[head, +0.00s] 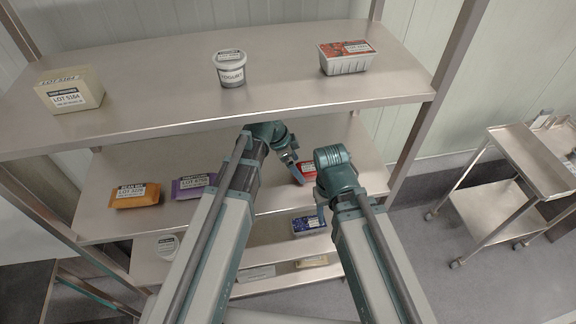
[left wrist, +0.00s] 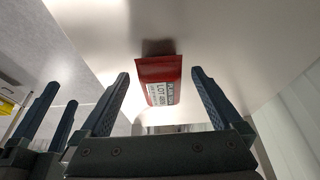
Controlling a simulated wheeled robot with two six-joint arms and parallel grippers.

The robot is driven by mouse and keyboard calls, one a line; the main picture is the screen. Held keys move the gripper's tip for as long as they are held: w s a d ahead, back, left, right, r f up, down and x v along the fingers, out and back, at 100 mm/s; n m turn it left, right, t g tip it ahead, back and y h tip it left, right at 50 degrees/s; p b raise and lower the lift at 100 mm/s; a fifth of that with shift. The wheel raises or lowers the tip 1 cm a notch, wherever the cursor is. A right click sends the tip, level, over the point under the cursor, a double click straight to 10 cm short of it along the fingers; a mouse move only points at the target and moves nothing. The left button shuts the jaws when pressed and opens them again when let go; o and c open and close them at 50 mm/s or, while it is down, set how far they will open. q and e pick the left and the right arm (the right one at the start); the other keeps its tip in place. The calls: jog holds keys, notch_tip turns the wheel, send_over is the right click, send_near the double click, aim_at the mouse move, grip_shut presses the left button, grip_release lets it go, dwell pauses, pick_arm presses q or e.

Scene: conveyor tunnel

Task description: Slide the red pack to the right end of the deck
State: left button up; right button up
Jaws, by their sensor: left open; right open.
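The red pack (head: 308,168) lies on the second shelf (head: 120,165), right of its middle and partly hidden by my left gripper. Bare shelf shows to its right. My left gripper (head: 296,172) is at the pack's left side in the head view. In the left wrist view, the red pack (left wrist: 160,80) with its white label appears beyond and between the spread fingers of my left gripper (left wrist: 160,95), with gaps on both sides. My right gripper (head: 321,212) hangs lower, in front of the shelf's edge, and is empty. Its fingers (left wrist: 48,115) also show at left in the wrist view.
An orange pack (head: 135,196) and a purple pack (head: 193,185) lie left on the same shelf. The top shelf (head: 150,95) overhangs it. A blue pack (head: 308,224) is on the shelf below. A right post (head: 420,110) bounds the rack; a trolley (head: 535,160) stands beyond.

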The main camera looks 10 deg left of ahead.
pick_arm(q)
jog(key=shift+b+x, duration=0.5)
jog(key=shift+x, duration=0.35)
grip_shut()
jog(key=shift+d, duration=0.1)
